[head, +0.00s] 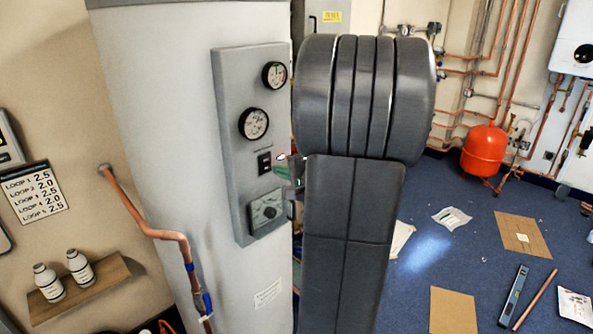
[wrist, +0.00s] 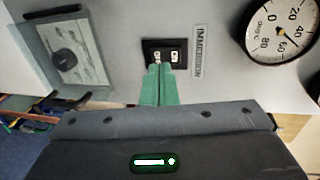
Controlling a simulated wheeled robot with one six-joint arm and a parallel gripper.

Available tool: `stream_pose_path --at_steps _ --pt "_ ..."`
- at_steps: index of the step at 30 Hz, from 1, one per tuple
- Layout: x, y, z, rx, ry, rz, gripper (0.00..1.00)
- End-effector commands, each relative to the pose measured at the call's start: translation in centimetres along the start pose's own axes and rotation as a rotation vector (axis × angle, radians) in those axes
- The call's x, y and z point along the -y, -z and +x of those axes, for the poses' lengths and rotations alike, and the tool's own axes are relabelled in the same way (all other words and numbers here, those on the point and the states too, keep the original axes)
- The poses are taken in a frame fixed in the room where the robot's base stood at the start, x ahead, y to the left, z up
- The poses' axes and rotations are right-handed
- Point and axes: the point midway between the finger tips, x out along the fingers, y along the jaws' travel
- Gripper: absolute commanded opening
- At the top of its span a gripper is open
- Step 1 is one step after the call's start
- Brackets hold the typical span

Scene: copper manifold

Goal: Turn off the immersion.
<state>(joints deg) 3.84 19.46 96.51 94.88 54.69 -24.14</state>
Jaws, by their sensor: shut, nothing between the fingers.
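The immersion switch (head: 264,162) is a small black plate on the grey panel of the white cylinder, between the lower gauge and a dial box. In the wrist view the switch (wrist: 165,46) has two small pale marks on its lower part, beside an "IMMERSION" label (wrist: 198,50). My gripper (wrist: 160,68) is shut and empty, its green fingers together. Its tips are right at the switch's lower edge in the wrist view and cover part of it. I cannot tell whether they touch it. In the head view my gripper (head: 281,158) is just right of the switch, mostly hidden behind my arm.
Two round gauges (head: 254,123) sit above the switch, and a dial box (head: 266,212) below it. A copper pipe (head: 150,231) runs down the cylinder's left. A shelf (head: 88,283) holds two bottles. A red vessel (head: 484,150) and scattered floor items lie to the right.

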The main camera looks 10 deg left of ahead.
Motion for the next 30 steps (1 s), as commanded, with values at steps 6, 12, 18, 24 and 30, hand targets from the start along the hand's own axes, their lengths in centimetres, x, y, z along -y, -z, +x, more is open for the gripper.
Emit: stream_pose_path --at_steps 6,12,18,24,30 --pt "0.1 0.0 2.4 0.001 -0.001 0.0 0.0" --pt "0.0 0.0 3.0 -0.001 0.0 0.001 0.0" --pt "0.0 0.0 3.0 -0.001 0.0 0.0 0.0" --pt "-0.4 0.1 3.1 -0.001 0.011 -0.001 0.0" --pt "-0.9 0.1 3.6 -0.002 0.053 -0.003 0.0"
